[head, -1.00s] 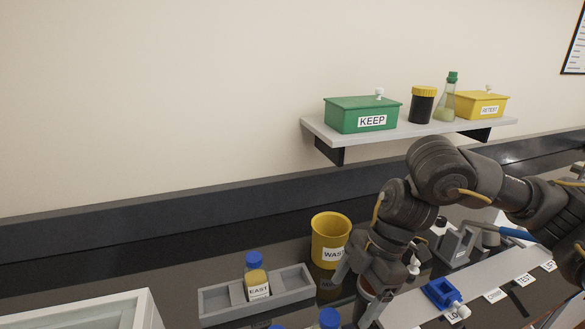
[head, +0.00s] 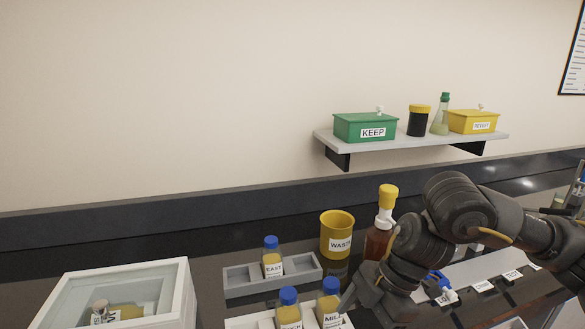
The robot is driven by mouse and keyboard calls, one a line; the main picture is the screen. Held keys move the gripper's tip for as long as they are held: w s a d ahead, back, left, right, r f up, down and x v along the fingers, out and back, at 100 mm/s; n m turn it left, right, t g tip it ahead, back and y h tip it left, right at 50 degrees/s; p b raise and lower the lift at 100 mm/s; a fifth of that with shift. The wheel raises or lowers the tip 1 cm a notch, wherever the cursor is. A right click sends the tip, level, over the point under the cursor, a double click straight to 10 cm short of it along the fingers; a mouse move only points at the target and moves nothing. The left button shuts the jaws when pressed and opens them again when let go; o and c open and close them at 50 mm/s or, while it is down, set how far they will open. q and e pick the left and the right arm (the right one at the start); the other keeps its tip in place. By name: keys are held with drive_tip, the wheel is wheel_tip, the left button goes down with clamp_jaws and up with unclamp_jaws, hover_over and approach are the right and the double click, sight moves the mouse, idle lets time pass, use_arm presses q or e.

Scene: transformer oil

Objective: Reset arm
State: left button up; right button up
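My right arm comes in from the right and bends down over the bench. Its gripper (head: 358,298) is low in the picture, beside the blue-capped bottle labelled MILL (head: 329,301). One pale finger shows near that bottle. The rest of the gripper is hidden by the wrist or cut off, so I cannot tell if it is open or holds anything. My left gripper is not in view.
The EAST bottle (head: 272,258) stands in a grey tray (head: 240,280). Another blue-capped bottle (head: 288,310) is beside MILL. A yellow WASTE cup (head: 337,236) and a yellow-capped amber bottle (head: 379,235) stand behind the arm. A white open box (head: 185,290) is at left.

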drive_tip(key=a+f+m+t+y, duration=0.25)
drive_tip(key=a+t+y, duration=0.55)
drive_tip(key=a, duration=0.8)
drive_tip(key=s+d+f+m+t+h, duration=0.25)
drive_tip(key=d+f+m+h, duration=0.65)
drive_tip(key=d+f+m, duration=0.65)
drive_tip(key=s+d+f+m+g+h, duration=0.1)
drive_tip(key=s+d+f+g+h, duration=0.15)
drive_tip(key=s+d+f, duration=0.45)
drive_tip(key=s+d+f+m+g+h, duration=0.1)
drive_tip(key=s+d+f+g+h, duration=0.15)
drive_tip(key=s+d, duration=0.5)
drive_tip(key=s+a+f+g+y, duration=0.1)
drive_tip(key=s+f, duration=0.1)
drive_tip(key=f, duration=1.1)
drive_tip(key=s+a+f+g, duration=0.1)
drive_tip(key=s+f, duration=0.1)
drive_tip(key=f, duration=1.2)
drive_tip(key=s+d+f+n+g, duration=0.1)
drive_tip(key=s+d+f, duration=0.2)
drive_tip(key=s+f, duration=1.1)
drive_tip(key=shift+s+d+f, duration=0.15)
drive_tip(key=shift+s+f, duration=0.05)
drive_tip(key=shift+s, duration=0.5)
